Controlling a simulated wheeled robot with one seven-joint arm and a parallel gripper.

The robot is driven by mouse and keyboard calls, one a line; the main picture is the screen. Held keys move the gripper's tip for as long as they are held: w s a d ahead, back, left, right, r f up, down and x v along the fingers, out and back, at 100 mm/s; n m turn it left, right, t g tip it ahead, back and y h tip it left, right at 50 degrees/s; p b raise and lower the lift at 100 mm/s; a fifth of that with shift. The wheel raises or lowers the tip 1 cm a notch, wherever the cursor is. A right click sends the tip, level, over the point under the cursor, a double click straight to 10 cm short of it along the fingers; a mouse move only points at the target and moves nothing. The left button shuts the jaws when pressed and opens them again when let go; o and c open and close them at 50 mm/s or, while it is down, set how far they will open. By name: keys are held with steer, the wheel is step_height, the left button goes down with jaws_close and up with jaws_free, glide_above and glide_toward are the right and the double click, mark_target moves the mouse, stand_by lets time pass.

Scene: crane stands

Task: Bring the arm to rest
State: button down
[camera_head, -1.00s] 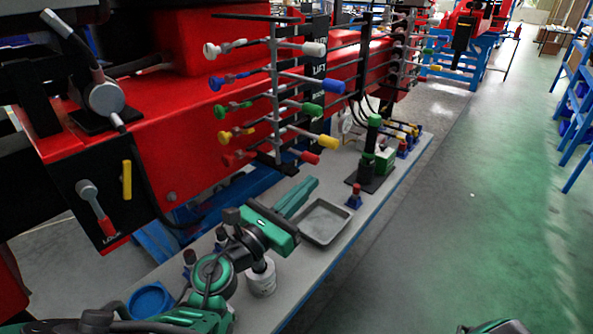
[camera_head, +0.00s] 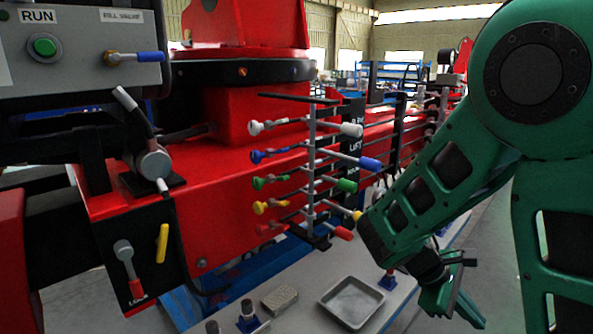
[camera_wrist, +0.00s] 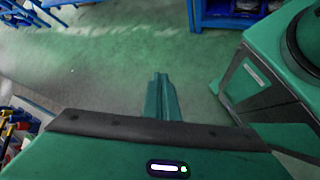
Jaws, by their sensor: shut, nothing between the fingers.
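My green arm is raised and folded at the right side of the head view, in front of the bench. My gripper (camera_head: 468,308) hangs low at the right in that view, beyond the bench's right part, partly hidden by the arm's own links. In the wrist view my gripper (camera_wrist: 160,78) has its two green fingers pressed together, with nothing between them. Below the fingers in that view is the open green-grey floor (camera_wrist: 120,75).
A red crane stand with coloured levers (camera_head: 313,180) fills the middle of the head view. A grey tray (camera_head: 352,302) and a sponge-like block (camera_head: 279,300) lie on the bench. A blue rack (camera_wrist: 225,14) stands across the floor.

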steer(key=s+d+r+m+t+y, duration=0.1)
steer(key=s+r+m+y, duration=0.2)
steer(key=s+m, duration=0.4)
steer(key=s+d+r+m+y, duration=0.2)
steer(key=s+r+m+y, duration=0.1)
steer(key=s+m+y, duration=0.3)
steer(key=shift+s+d+r+m+t, duration=0.35)
steer(key=shift+s+m, duration=0.95)
steer(key=shift+s, duration=0.5)
steer(key=shift+f, duration=0.1)
steer(key=shift+w+f, duration=0.25)
steer(key=shift+w, duration=0.35)
